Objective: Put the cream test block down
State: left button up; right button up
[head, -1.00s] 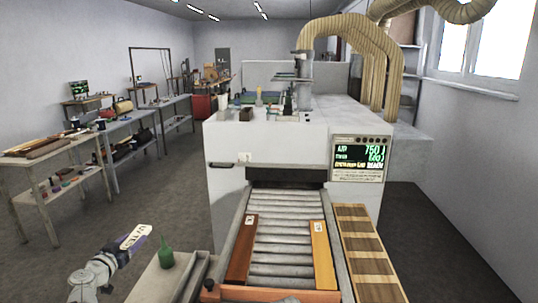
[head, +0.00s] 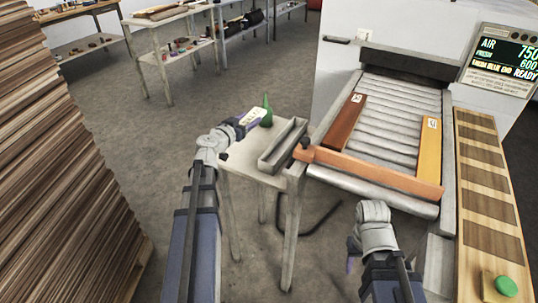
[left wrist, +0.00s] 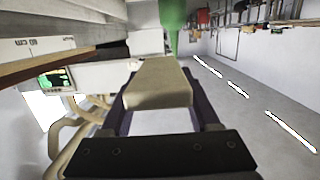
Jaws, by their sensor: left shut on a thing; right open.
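The cream test block (left wrist: 158,82) sits between the two dark fingers of my left gripper (left wrist: 160,100) in the left wrist view. In the head view my left gripper (head: 244,124) is shut on the block (head: 250,117), close to the green bottle (head: 266,113), at the back of a small side table (head: 240,168). I cannot tell whether the block touches the tabletop. The bottle also shows just beyond the block in the wrist view (left wrist: 173,20). My right gripper (head: 352,255) is open, low in front of the roller conveyor; its fingers are mostly hidden.
A grey trough (head: 283,146) takes up the table's right part. The conveyor (head: 390,128) carries a dark board (head: 344,121) and a yellow board (head: 430,145), with an orange bar (head: 375,171) across its front. A tall sheet stack (head: 60,170) stands left. The table's front left is bare.

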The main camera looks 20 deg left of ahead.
pick_arm(q)
jog(key=shift+d+f+b, duration=0.25)
jog(key=shift+f+b, duration=0.25)
jog(key=shift+f, duration=0.65)
jog(key=b, duration=0.6)
send_over(251, 152)
notch_tip(251, 152, down, 6)
jog(key=shift+w+f, duration=0.1)
jog(key=shift+w, duration=0.05)
pick_arm(e)
notch_tip(251, 152, down, 8)
jog(key=shift+f, duration=0.25)
pick_arm(q)
notch_tip(251, 152, down, 4)
jog(key=b, duration=0.4)
pick_arm(e)
notch_tip(251, 152, down, 4)
jog(key=shift+r, duration=0.2)
pick_arm(q)
jog(key=o, duration=1.4)
jog(key=shift+c, duration=0.2)
pick_arm(e)
jog(key=shift+f, duration=0.15)
